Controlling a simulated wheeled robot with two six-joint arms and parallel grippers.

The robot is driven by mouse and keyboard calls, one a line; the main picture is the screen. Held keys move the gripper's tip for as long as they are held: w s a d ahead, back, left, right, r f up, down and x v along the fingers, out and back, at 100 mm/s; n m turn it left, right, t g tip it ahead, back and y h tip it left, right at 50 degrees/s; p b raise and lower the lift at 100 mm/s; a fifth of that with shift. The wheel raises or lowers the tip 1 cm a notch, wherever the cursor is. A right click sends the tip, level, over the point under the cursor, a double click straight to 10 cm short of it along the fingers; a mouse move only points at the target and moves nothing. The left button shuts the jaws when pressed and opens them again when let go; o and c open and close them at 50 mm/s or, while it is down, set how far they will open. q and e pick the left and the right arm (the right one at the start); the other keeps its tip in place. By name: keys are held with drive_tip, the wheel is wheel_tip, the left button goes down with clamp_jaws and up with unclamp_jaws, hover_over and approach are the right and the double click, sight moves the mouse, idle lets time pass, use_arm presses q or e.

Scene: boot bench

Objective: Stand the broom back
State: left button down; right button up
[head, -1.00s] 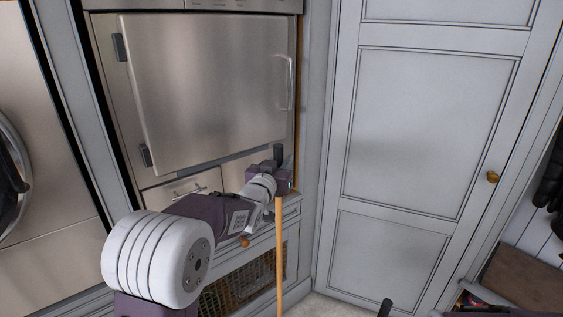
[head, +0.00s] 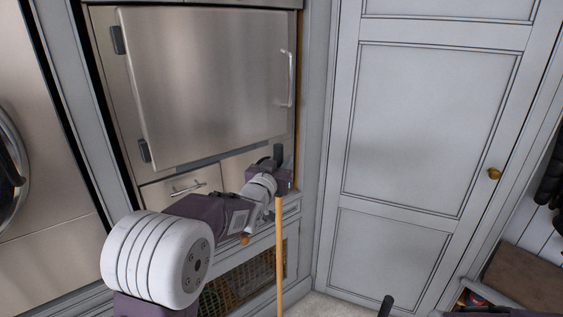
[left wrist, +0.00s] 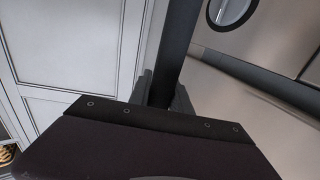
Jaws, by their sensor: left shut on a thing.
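The broom's orange wooden handle (head: 279,255) stands nearly upright in the head view, with a dark upper end (head: 278,152) above my gripper. My left gripper (head: 284,181) is shut on the handle near its upper part. In the left wrist view the dark shaft of the broom (left wrist: 178,45) rises between the fingers of my left gripper (left wrist: 162,92). The broom's lower end and head are below the picture, so I cannot tell whether it touches the floor. My right gripper is not in view.
A steel appliance (head: 210,85) and a drawer front (head: 175,189) stand behind my left arm. A wire-front basket (head: 240,280) is below. A pale panelled door (head: 425,130) with a brass knob (head: 494,174) is on the right. A dark rounded tip (head: 386,305) shows at the bottom edge.

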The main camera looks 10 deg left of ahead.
use_arm(q)
drive_tip(key=c, duration=1.1)
unclamp_jaws()
drive_tip(key=shift+r, duration=0.1)
drive_tip(key=s, duration=0.9)
drive_tip(key=shift+a+b, duration=0.35)
drive_tip(key=shift+b, duration=0.1)
